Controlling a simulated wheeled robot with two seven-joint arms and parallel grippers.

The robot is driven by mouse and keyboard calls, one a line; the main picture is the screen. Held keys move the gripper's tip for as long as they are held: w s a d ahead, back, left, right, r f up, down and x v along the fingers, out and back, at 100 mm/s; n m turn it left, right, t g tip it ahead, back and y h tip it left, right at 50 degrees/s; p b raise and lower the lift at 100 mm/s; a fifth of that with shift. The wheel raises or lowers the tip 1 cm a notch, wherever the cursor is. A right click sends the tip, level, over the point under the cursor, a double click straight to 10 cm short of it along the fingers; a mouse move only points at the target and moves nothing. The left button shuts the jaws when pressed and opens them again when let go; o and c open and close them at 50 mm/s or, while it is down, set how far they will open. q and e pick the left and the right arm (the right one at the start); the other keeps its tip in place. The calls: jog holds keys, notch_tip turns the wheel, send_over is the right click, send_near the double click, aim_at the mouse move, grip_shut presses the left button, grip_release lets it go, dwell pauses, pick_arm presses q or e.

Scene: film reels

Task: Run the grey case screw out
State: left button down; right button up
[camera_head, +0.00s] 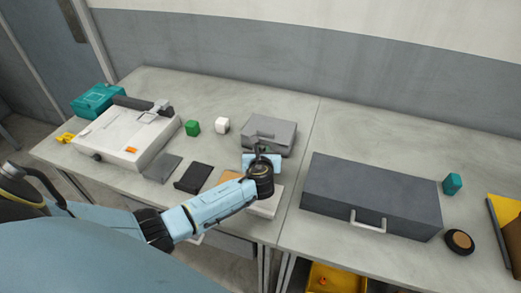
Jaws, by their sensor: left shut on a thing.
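The grey case (272,130) is a small flat box with a raised part on top, at the middle of the bench. My left gripper (258,150) reaches in from the left and is at the front left of the case. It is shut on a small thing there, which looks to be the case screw. The screw itself is hidden by the gripper and wrist, so how far out it stands cannot be told. My right gripper is not in view.
Black trays (193,178) are near the front edge. The bench behind is clear.

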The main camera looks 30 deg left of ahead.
pick_arm(q)
jog(key=shift+w+d+n+g+y, duration=0.1)
jog(key=shift+n+g+y, duration=0.2)
jog(key=shift+n+y, duration=0.25)
jog(key=c, duration=1.3)
grip_release()
